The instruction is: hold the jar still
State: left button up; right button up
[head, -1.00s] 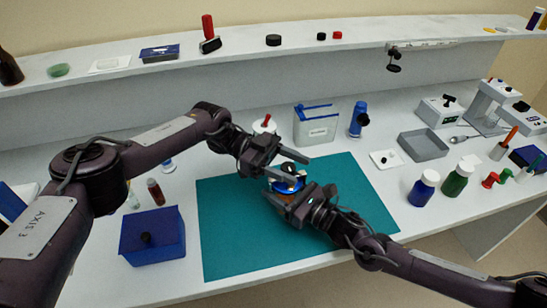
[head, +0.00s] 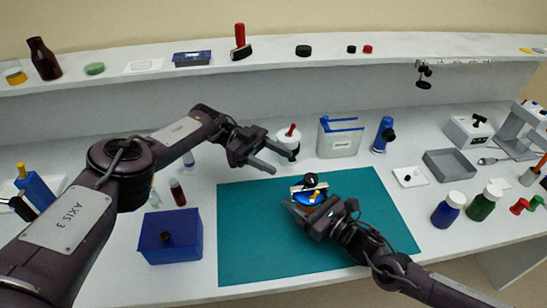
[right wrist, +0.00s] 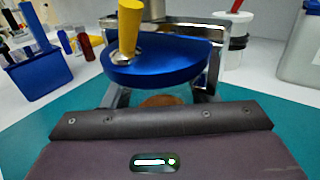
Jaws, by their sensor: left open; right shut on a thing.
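The jar has a blue top (head: 305,199) and stands over the teal mat (head: 250,245). In the right wrist view the blue top (right wrist: 165,62) carries a yellow handle (right wrist: 130,28), with a silver frame behind it. Part of a clear body with something brown inside (right wrist: 160,101) shows below; the rest is hidden by my gripper. My right gripper (head: 306,205) is shut on the jar from the near side. My left gripper (head: 281,164) is open and empty, up and left of the jar, apart from it.
A white pot with a red handle (head: 289,140) stands just behind my left gripper. A blue box (head: 171,238) stands left of the mat. A clear bin (head: 340,138) and blue bottle (head: 383,134) stand behind it. Capped bottles (head: 447,210) stand at right. The mat's left half is clear.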

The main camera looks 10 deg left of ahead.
jog(key=shift+f, duration=0.1)
jog(key=o, duration=1.3)
jog(key=shift+d, duration=0.1)
